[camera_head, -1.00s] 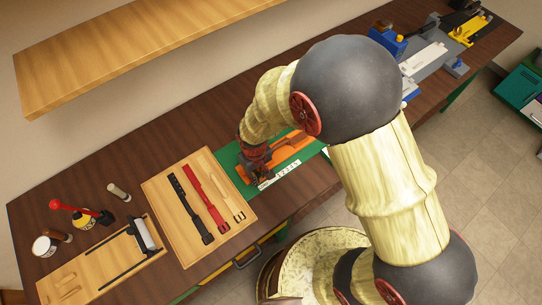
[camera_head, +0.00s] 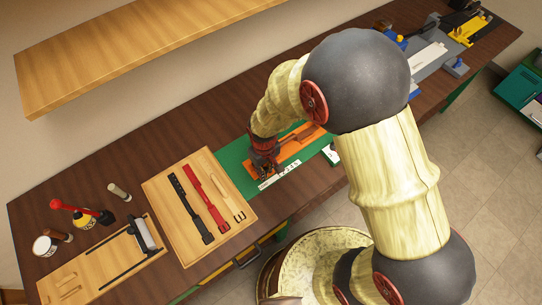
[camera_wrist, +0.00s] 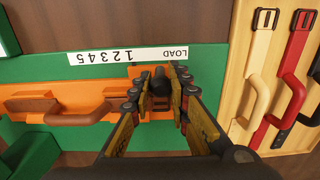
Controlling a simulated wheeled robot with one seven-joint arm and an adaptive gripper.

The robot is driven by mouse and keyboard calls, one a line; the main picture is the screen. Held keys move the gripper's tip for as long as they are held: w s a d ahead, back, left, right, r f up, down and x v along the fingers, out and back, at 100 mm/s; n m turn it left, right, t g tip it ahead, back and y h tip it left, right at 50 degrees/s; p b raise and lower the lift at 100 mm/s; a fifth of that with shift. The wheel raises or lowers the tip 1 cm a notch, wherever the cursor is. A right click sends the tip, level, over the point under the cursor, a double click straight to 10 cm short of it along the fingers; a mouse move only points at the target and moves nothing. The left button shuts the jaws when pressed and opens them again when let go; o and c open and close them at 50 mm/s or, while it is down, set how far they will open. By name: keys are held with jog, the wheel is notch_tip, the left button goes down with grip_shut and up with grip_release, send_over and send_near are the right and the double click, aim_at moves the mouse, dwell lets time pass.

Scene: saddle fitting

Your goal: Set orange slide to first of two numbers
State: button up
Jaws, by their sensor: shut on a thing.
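The orange slide (camera_head: 297,145) lies in an orange track on a green board (camera_head: 233,158). In the wrist view, an orange piece (camera_wrist: 60,106) with a raised handle stretches left of my gripper (camera_wrist: 160,88). My gripper is shut on a dark knob (camera_wrist: 160,84) at the slide's end; the fingers hide much of it. A white strip (camera_head: 280,175) reads LOAD and 1 to 5. It appears upside down in the wrist view (camera_wrist: 128,56), where the knob sits between LOAD and 1. A white card (camera_head: 329,156), partly hidden by my arm, is unreadable.
A wooden tray (camera_head: 163,190) with black and red straps lies left of the green board. Farther left stand a red-handled tool (camera_head: 75,209) and a jar (camera_head: 44,246). Blue and grey fixtures (camera_head: 430,60) stand at the far right. A shelf (camera_head: 120,50) hangs above.

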jog(key=shift+w+d, duration=0.25)
jog(key=shift+d, duration=0.15)
jog(key=shift+s+a, duration=0.1)
jog(key=shift+a, duration=0.1)
dwell(0.7)
jog(key=o, duration=0.9)
jog(key=shift+c, duration=0.2)
jog(key=shift+r, duration=0.1)
jog(key=shift+r+p, duration=2.2)
jog(key=shift+r, duration=0.75)
jog(key=shift+f, duration=0.1)
